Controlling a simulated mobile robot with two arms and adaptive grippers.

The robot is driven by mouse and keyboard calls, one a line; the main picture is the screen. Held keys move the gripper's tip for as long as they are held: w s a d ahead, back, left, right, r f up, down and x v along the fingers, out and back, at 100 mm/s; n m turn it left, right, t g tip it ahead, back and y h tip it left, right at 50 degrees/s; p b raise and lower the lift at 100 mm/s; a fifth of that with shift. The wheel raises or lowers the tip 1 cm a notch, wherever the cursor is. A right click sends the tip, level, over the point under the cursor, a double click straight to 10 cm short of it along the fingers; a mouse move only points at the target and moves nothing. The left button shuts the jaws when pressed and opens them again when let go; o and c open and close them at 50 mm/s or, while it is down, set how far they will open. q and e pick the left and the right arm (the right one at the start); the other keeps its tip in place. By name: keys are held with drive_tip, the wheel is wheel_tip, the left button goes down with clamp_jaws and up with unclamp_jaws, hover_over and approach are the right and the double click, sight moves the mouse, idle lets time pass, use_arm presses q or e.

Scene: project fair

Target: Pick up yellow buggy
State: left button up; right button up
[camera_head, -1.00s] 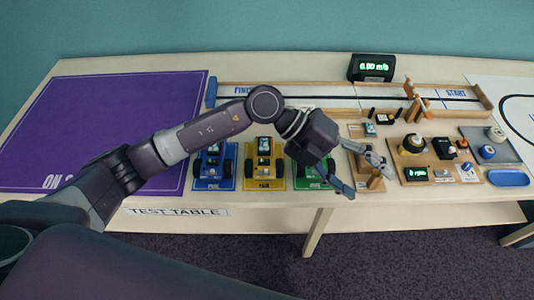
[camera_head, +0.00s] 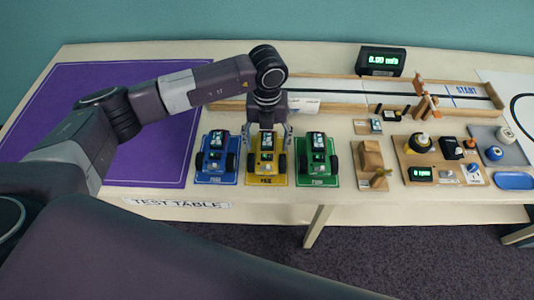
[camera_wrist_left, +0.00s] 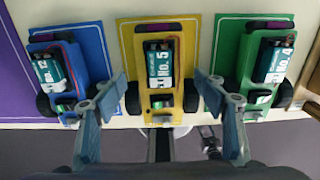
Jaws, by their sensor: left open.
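The yellow buggy (camera_head: 266,155) stands on a yellow mat (camera_head: 267,180) on the table, between a blue and a green buggy. In the left wrist view the yellow buggy (camera_wrist_left: 160,60) carries a battery labelled No. 5. My left gripper (camera_head: 268,130) is open and points down over the yellow buggy. In the left wrist view its two fingers (camera_wrist_left: 160,90) stand on either side of the yellow buggy, with nothing held. I cannot tell whether they touch it. My right gripper is not in view.
The blue buggy (camera_head: 215,156) and green buggy (camera_head: 318,156) stand close on either side. A wooden block stand (camera_head: 371,158) is to the right. A wooden-sided track (camera_head: 340,96) runs behind. The purple mat (camera_head: 150,90) at left is bare where visible.

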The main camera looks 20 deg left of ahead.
use_arm(q)
drive_tip(key=shift+f, duration=1)
drive_tip(key=shift+c, duration=0.2)
drive_tip(key=c, duration=1)
drive_tip(key=shift+r, duration=0.1)
